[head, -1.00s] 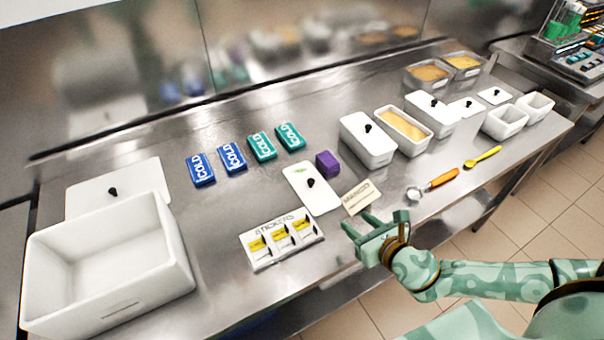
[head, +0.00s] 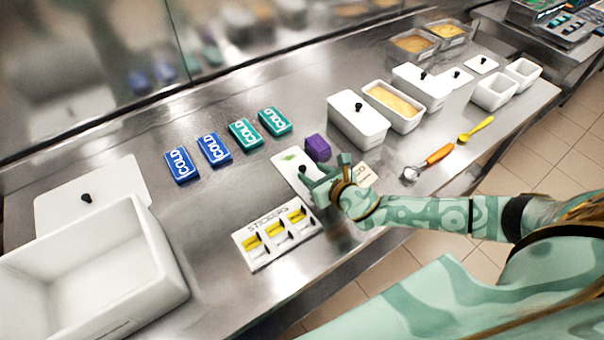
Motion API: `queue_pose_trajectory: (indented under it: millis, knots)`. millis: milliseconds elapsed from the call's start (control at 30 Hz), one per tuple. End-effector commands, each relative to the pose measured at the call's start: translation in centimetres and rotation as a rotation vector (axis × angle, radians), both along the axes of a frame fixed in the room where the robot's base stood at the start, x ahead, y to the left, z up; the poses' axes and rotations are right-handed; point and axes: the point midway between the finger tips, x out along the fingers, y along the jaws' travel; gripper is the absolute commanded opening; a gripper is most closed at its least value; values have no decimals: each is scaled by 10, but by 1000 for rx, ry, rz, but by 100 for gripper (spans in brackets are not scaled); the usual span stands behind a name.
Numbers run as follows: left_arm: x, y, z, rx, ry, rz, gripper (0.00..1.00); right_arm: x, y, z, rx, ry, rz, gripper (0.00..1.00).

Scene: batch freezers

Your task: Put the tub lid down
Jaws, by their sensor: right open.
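A white tub lid (head: 287,165) with a small green leaf mark lies flat on the steel counter, near the middle of the view. My right gripper (head: 309,178) is open at the lid's right side, its fingers over the part with the dark knob. The gripper hides much of the lid's near end. I cannot tell whether the fingers touch the knob. My left gripper is not in view.
A purple block (head: 318,147) stands just behind the lid. A sticker tray (head: 262,262) lies in front, left of my gripper. Cold packs (head: 214,149) lie behind left. A lidded white tub (head: 357,124) stands right. A name card (head: 368,171) is partly hidden. Bare counter lies left of the lid.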

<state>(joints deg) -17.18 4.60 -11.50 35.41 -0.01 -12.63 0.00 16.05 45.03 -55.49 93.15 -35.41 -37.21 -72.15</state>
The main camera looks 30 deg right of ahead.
Motion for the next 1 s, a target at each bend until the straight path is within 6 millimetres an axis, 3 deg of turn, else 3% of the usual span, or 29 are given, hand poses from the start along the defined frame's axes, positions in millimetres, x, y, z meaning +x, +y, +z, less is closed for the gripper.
queue_pose_trajectory:
  millis: [300, 567, 600, 733, 767, 1000]
  knots:
    - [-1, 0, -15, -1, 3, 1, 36, 41, 12, -19, 1, -1, -1, 44]
    - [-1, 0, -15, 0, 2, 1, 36, 46, 12, -19, 0, 0, 0, 44]
    - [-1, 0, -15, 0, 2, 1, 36, 46, 12, -19, 0, 0, 0, 41]
    - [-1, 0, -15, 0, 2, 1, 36, 46, 12, -19, 0, 0, 0, 5]
    - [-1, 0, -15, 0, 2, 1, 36, 46, 12, -19, 0, 0, 0, 0]
    - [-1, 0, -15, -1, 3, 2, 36, 46, 12, -19, 0, 0, -1, 0]
